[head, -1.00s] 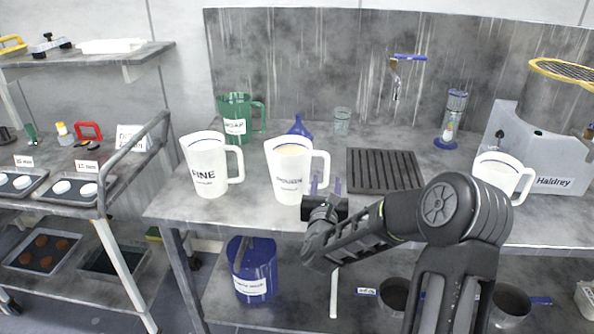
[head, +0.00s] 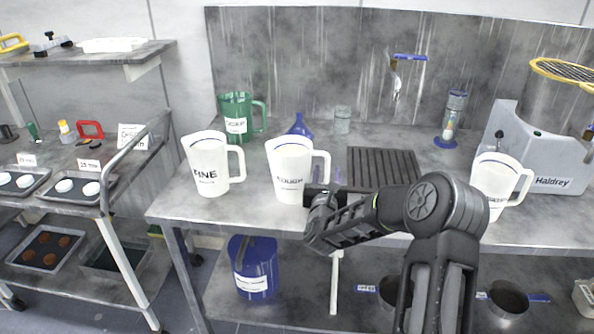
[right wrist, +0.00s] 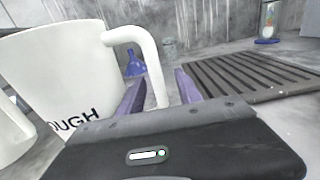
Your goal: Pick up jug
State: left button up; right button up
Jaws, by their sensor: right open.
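A white jug marked ROUGH (head: 289,172) stands upright on the grey bench, its handle to the right. My right gripper (head: 327,174) is open at that handle, just right of the jug. In the right wrist view, the ROUGH jug (right wrist: 60,75) fills the left side, and its handle shows between the two purple fingers of my right gripper (right wrist: 160,92). I cannot tell whether the fingers touch it. A white jug marked FINE (head: 209,165) stands to the left, a green jug (head: 238,110) behind, and another white jug (head: 494,184) far right. My left gripper is not in view.
A dark ribbed mat (head: 383,168) lies right of the gripper. A blue funnel (head: 299,127) and a small glass (head: 342,120) stand behind. A grey Haldrey machine (head: 545,150) is at the right. A blue container (head: 253,268) sits on the lower shelf.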

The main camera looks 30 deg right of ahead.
jog(key=shift+x, duration=1.15)
jog(key=shift+c, duration=0.3)
grip_shut()
dwell(0.5)
jog(key=shift+r, duration=0.2)
